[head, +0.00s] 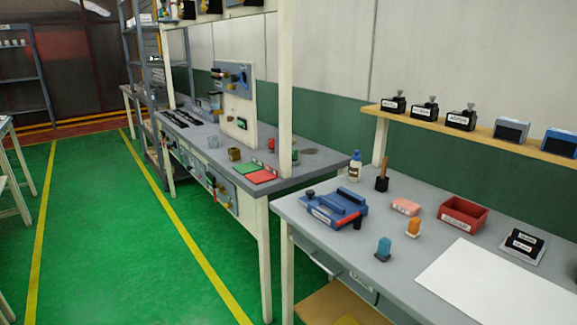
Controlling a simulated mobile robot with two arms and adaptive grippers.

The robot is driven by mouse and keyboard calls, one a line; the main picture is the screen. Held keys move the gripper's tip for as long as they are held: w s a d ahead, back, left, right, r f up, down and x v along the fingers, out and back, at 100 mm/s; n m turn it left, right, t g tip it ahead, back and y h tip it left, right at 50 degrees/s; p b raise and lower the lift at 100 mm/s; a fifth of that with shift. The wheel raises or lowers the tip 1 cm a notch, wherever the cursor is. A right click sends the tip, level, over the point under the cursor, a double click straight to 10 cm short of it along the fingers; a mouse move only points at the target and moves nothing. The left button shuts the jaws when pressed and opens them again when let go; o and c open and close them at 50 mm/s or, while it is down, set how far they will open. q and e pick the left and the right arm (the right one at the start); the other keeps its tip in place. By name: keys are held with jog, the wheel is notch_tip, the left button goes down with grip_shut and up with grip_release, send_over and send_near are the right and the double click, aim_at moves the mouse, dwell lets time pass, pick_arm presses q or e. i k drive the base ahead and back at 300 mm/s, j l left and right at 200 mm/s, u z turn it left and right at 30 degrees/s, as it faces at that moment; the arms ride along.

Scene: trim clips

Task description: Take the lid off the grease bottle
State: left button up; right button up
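A small white bottle with a blue top (355,168) stands upright at the back left corner of the right-hand workbench. It fits the grease bottle, but its label is too small to read. Its blue lid (356,155) appears to be on. Neither of my grippers shows in the head view.
The near grey bench (300,212) holds a blue device (336,207), a dark pot with a brown handle (382,178), a pink block (406,206), a red bin (463,215), a white sheet (490,285) and small blue and orange items. A shelf (470,133) hangs above. The green floor at left is clear.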

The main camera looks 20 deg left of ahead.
aim_at(357, 157)
jog(key=u, duration=0.15)
jog(key=i+j, duration=0.3)
jog(key=j, duration=0.15)
jog(key=i+j+z, duration=0.1)
jog(key=i+j, duration=0.55)
jog(key=j, duration=0.25)
jog(key=i+j, duration=0.25)
jog(key=j, duration=0.2)
jog(key=i+z, duration=0.05)
